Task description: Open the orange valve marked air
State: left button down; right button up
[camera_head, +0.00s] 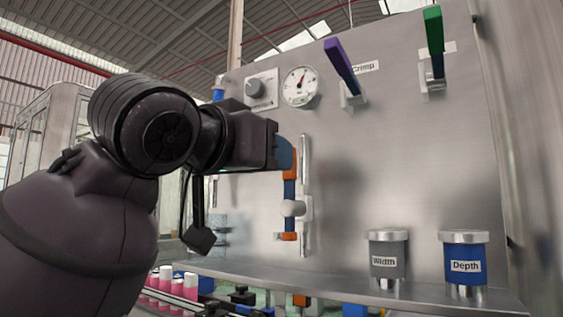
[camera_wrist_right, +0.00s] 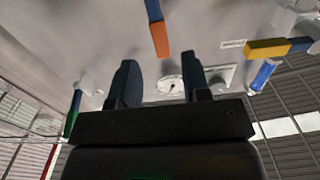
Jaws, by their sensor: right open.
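The orange-tipped valve lever (camera_head: 291,174) has a blue shaft and points up along the steel panel, below the gauge. A white hub (camera_head: 293,208) sits at its lower part. I cannot read an air label. In the right wrist view the lever's orange tip (camera_wrist_right: 161,40) lies just past my fingertips, sideways between them. My right gripper (camera_head: 284,156) is close to the orange tip in the head view. Its dark blue fingers are apart and empty in the right wrist view (camera_wrist_right: 158,64). I cannot tell whether they touch the lever. My left gripper is not in view.
A purple lever (camera_head: 341,66), a green lever (camera_head: 434,31), a gauge (camera_head: 300,87) and a knob (camera_head: 261,87) are on the panel. A yellow-tipped lever (camera_wrist_right: 266,49) shows in the right wrist view. Width (camera_head: 388,257) and Depth (camera_head: 464,262) knobs stand below.

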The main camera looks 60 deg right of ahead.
jog(key=shift+w+a, duration=0.2)
jog(key=shift+a, duration=1.85)
